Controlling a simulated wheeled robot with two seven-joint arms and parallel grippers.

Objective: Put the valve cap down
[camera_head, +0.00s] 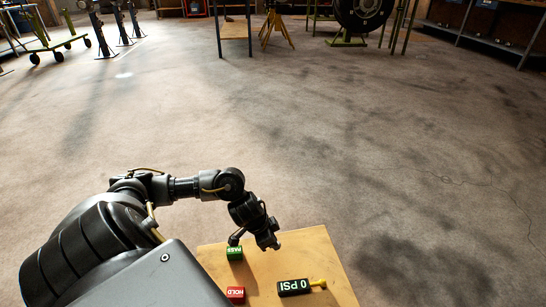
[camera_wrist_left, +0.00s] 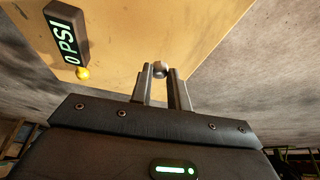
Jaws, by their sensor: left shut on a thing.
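The valve cap (camera_wrist_left: 159,69) is a small grey, rounded piece between the fingertips of my left gripper (camera_wrist_left: 163,77) in the left wrist view. The gripper is shut on it. In the head view my left gripper (camera_head: 272,244) points down over the far part of a wooden tabletop (camera_head: 325,257); the cap cannot be made out there. The wrist view shows the tabletop (camera_wrist_left: 135,45) beyond the fingers. I cannot tell whether the cap touches it. My right gripper is not in view.
A black gauge reading 0 PSI (camera_head: 294,287) with a yellow end lies at the near right of the tabletop.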

